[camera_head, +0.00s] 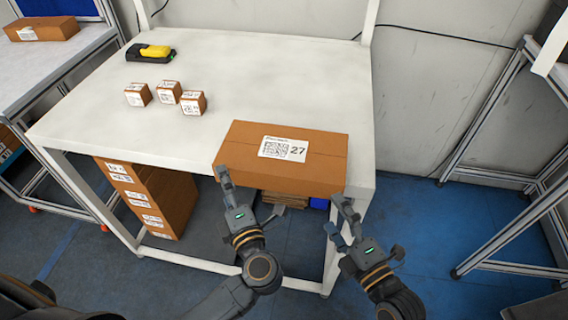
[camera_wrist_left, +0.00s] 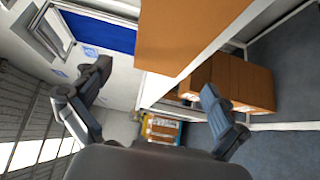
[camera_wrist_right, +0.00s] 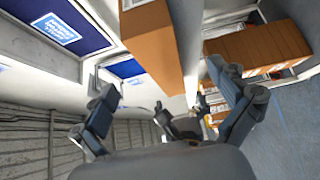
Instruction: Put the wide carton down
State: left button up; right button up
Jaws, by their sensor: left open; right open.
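The wide carton (camera_head: 285,174) is a long brown box with a white label reading 27 on its top. It lies at the front right edge of the white table (camera_head: 240,80). My left gripper (camera_head: 229,188) is open in front of the carton's left end. My right gripper (camera_head: 341,214) is open in front of its right end. The carton also shows in the left wrist view (camera_wrist_left: 185,30) and in the right wrist view (camera_wrist_right: 152,45), just ahead of the fingers. Nothing is between the fingers of either gripper. The carton's underside is hidden in the head view.
Several small labelled boxes (camera_head: 168,92) stand on the table's left half. A yellow and black scanner (camera_head: 151,53) lies behind them. Tall stacked cartons (camera_head: 153,200) stand under the table. Another carton (camera_head: 42,29) is on the left bench. The table's middle is clear.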

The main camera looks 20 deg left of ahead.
jog(key=v, duration=0.4)
dwell(0.5)
